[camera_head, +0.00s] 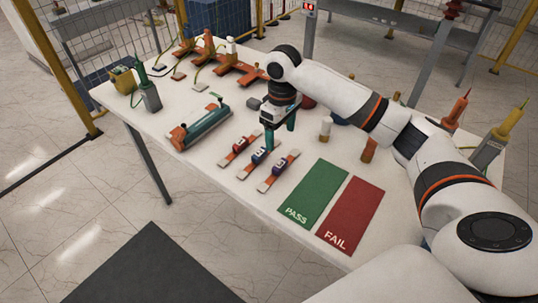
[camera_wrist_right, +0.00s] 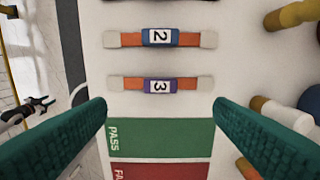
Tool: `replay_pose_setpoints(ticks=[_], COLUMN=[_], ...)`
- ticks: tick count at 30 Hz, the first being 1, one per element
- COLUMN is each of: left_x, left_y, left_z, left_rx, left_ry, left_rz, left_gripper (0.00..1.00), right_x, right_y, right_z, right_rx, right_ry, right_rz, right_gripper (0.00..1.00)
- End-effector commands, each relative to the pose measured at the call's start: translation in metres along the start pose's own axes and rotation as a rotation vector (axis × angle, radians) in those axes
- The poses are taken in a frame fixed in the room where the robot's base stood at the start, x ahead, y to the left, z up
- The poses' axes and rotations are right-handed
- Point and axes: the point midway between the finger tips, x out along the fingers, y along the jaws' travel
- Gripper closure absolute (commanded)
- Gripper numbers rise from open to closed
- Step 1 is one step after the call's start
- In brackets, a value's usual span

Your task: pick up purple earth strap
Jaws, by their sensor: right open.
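The purple earth strap, marked 3, lies flat on the white table (camera_head: 215,170); its purple block (camera_wrist_right: 160,85) has orange bands and pale end pads. In the head view the strap (camera_head: 278,167) is the nearest of three parallel straps, beside the green PASS mat. My right gripper (camera_head: 281,138) is open and empty above the straps. In the right wrist view its two green fingers (camera_wrist_right: 160,108) are wide apart, with the purple strap between and slightly ahead of the tips in the picture. I cannot make out my left gripper in either view.
The blue strap (camera_wrist_right: 160,37), marked 2, and a red strap (camera_head: 240,143) lie parallel alongside. The green PASS mat (camera_head: 313,193) and red FAIL mat (camera_head: 350,215) lie to the right. A green cylinder device (camera_head: 200,125) lies to the left. Upright cylinders (camera_head: 325,128) stand behind.

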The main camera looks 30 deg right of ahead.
Motion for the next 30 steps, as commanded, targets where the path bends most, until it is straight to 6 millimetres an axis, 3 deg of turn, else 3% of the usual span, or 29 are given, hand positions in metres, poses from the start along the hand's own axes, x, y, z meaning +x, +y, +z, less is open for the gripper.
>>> replay_pose_setpoints(ticks=[5,10,15,20,25,30], left_x=[-0.005,-0.013,-0.017,-0.022,-0.031,-0.033], left_y=[0.001,-0.003,-0.004,-0.003,-0.001,-0.001], left_z=[0.0,-0.021,-0.032,-0.024,-0.006,-0.005], left_rx=[0.0,0.0,0.0,0.001,0.001,0.002], left_ry=[0.001,0.032,0.049,0.04,0.014,0.011], left_rz=[0.001,-0.004,-0.006,-0.005,-0.002,-0.002], left_gripper=[0.64,0.64,0.64,0.64,0.64,0.64], right_x=[0.017,0.047,0.065,0.077,0.104,0.118], right_y=[-0.001,-0.001,-0.001,-0.001,0.0,-0.001], right_z=[-0.001,-0.002,-0.001,-0.002,-0.003,-0.003], right_rx=[0.003,0.003,0.002,0.003,0.002,0.001], right_ry=[0.006,0.005,0.003,0.004,0.005,0.001], right_rz=[0.001,0.0,0.0,0.0,0.001,-0.002], right_gripper=[0.24,0.24,0.24,0.24,0.24,0.24])
